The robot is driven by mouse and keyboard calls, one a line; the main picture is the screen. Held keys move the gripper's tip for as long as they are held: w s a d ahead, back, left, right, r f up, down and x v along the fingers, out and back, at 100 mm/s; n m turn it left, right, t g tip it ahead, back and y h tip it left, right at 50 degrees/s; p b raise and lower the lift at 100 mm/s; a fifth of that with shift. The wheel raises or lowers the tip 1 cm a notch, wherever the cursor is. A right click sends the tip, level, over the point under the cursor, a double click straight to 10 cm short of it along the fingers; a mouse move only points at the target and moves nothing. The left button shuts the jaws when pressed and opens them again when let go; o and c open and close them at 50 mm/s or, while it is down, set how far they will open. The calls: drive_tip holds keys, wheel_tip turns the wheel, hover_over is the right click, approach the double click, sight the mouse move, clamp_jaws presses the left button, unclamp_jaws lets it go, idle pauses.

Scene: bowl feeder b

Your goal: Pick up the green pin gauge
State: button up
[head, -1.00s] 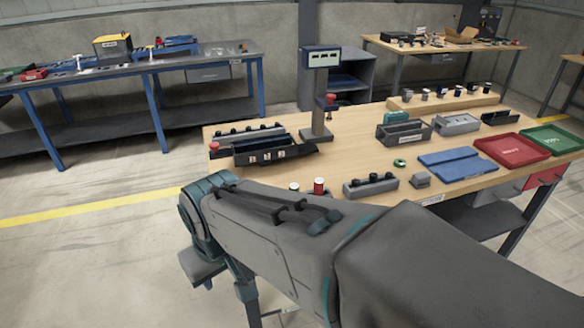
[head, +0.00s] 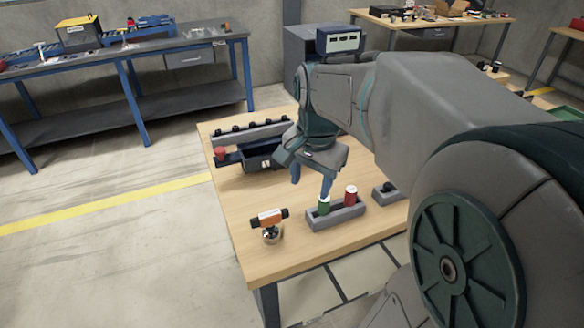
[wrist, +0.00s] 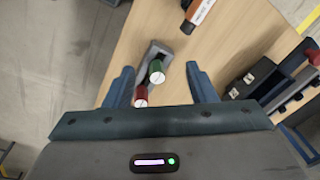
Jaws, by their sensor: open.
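The green pin gauge (head: 323,205) stands upright in a grey block holder (head: 336,217) near the front of the wooden table, beside a red pin gauge (head: 350,195). My gripper (head: 311,185) points down above and behind the holder in the head view. Its jaws (wrist: 160,85) are open and hold nothing. I cannot tell whether a finger touches the green gauge.
An orange and black tool (head: 270,217) stands on a small round base left of the holder. A dark bin (head: 260,155) and a grey rack (head: 237,137) lie behind.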

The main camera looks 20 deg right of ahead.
sight(324, 203)
drive_tip(key=w+d+m+g, duration=0.1)
drive_tip(key=w+d+m, duration=0.3)
drive_tip(key=d+m, duration=0.25)
drive_tip(key=f, duration=0.5)
drive_tip(key=a+f, duration=0.1)
drive_tip(key=f, duration=0.1)
drive_tip(key=shift+w+f+b, duration=0.1)
drive_tip(key=shift+f+b, duration=0.25)
drive_tip(key=shift+b, duration=0.05)
drive_tip(key=shift+d+f, duration=0.2)
drive_tip(key=shift+f, duration=2.5)
drive_tip(key=c, duration=1.1)
